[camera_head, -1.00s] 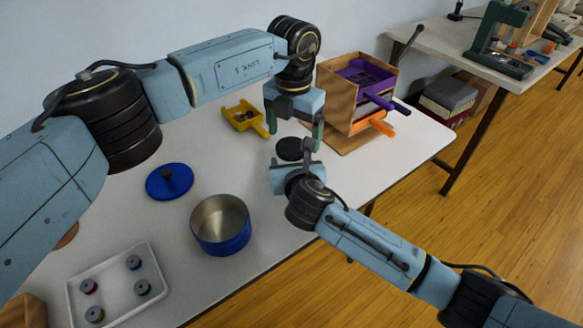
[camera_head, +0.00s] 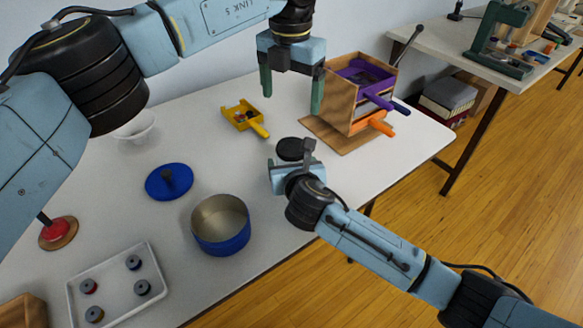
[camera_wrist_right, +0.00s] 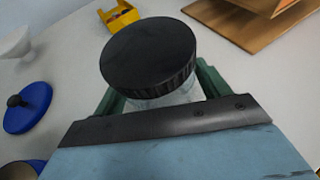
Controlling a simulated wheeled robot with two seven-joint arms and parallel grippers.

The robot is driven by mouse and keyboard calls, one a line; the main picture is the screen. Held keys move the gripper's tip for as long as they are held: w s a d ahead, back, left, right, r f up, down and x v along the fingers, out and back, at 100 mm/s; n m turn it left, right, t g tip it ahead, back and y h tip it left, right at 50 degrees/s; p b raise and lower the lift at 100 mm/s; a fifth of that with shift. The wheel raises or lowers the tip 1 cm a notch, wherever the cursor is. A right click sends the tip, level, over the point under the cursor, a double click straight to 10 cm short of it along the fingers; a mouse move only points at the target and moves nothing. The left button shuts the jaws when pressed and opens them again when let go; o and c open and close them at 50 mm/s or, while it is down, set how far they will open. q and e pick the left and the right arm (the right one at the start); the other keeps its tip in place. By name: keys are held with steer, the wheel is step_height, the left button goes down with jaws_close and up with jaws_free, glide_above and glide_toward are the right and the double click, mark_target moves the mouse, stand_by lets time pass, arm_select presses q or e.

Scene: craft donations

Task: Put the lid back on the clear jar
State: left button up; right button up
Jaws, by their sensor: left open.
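The black ridged lid (camera_wrist_right: 148,58) sits on top of the clear jar (camera_wrist_right: 165,99) in the right wrist view. It looks level, but whether it is screwed down cannot be told. The lid also shows in the head view (camera_head: 290,149), where the jar is mostly hidden by my right gripper (camera_head: 290,165). The green fingers of my right gripper are on both sides of the jar, shut on it. My left gripper (camera_head: 292,103) is open and empty, raised above the lid and apart from it.
A blue pot (camera_head: 221,240), its blue lid (camera_head: 169,182), a white tray (camera_head: 75,292) with several small spools, a white bowl (camera_head: 135,128) and a yellow scoop (camera_head: 242,115) stand on the table. A wooden drawer box (camera_head: 340,100) is behind and right of the jar.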

steer(key=shift+o, duration=0.8)
steer(key=shift+s+r, duration=0.1)
steer(key=shift+s, duration=0.1)
steer(key=p+v, duration=0.4)
steer(key=v, duration=0.9)
steer(key=shift+p, duration=0.4)
